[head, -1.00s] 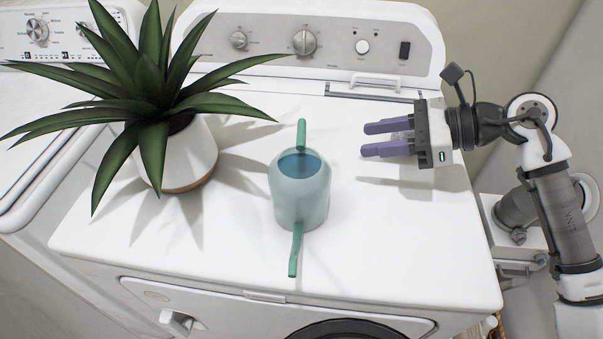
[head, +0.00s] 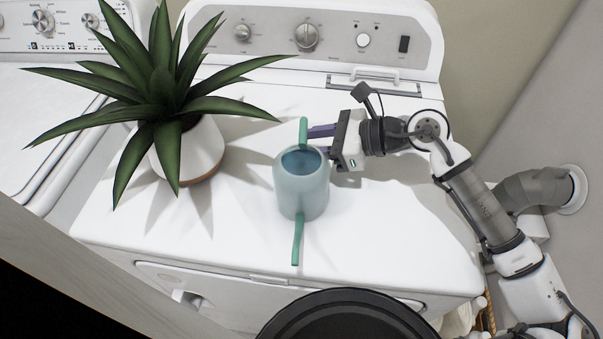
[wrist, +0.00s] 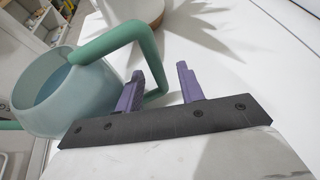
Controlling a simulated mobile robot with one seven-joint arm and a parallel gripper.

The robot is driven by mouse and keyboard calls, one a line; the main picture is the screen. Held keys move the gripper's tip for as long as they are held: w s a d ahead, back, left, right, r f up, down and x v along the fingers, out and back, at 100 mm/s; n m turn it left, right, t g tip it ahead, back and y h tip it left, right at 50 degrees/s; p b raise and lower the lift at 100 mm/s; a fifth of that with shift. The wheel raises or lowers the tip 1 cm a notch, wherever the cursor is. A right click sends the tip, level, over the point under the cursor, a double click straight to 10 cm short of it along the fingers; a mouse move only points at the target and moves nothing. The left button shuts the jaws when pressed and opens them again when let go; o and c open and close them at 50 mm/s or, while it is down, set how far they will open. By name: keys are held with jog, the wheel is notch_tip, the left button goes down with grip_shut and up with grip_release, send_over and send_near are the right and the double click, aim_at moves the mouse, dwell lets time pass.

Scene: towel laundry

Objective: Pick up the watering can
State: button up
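The pale blue-green watering can (head: 301,190) stands upright on the white machine top, with water inside. Its green spout points toward the front and its green handle (head: 303,132) is at the back. In the wrist view the can (wrist: 45,105) is at the left, its looped handle (wrist: 147,50) reaching toward my fingers. My gripper (head: 318,135) comes from the right, with its purple fingers beside the handle. In the wrist view my gripper (wrist: 160,70) is open, with a gap between the fingers. The lower handle passes at the gap, partly hidden by the left finger.
A spiky plant in a white pot (head: 190,155) stands left of the can, its leaves spreading close above it. The control panel (head: 330,35) rises behind. The machine top (head: 390,230) is clear at the right and front. A second machine (head: 40,110) is at the left.

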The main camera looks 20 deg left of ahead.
grip_shut()
jog(key=shift+r, duration=0.15)
dwell(0.4)
notch_tip(320, 180, up, 20)
jog(key=b, duration=0.3)
jog(key=shift+b, duration=0.4)
jog(key=shift+s, duration=0.1)
